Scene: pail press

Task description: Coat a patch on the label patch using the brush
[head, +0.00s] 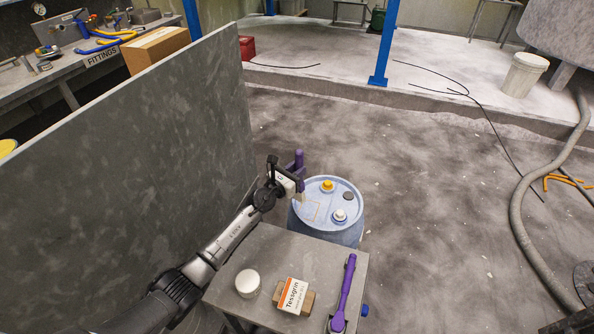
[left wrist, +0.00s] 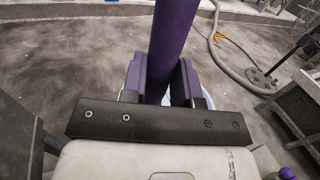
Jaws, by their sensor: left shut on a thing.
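My left gripper (head: 298,183) is shut on the upright purple handle of the brush (head: 299,159), above the left side of a blue drum (head: 325,228). In the left wrist view the handle (left wrist: 173,40) stands between the purple fingers (left wrist: 160,82). Pale bristles seem to show just below the gripper; I cannot tell whether they touch the lid. The label patch (head: 313,211) is a thin orange-brown outlined square on the drum's lid, just right of and below the gripper. I see no clear coating on it. My right gripper is out of view.
The lid has a yellow cap (head: 327,185), a dark cap (head: 348,195) and a white cap (head: 340,215). A grey table (head: 268,258) in front holds a round white container (head: 247,283), a labelled block (head: 292,296) and a purple-handled tool (head: 345,288). A tall grey panel (head: 130,165) stands left.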

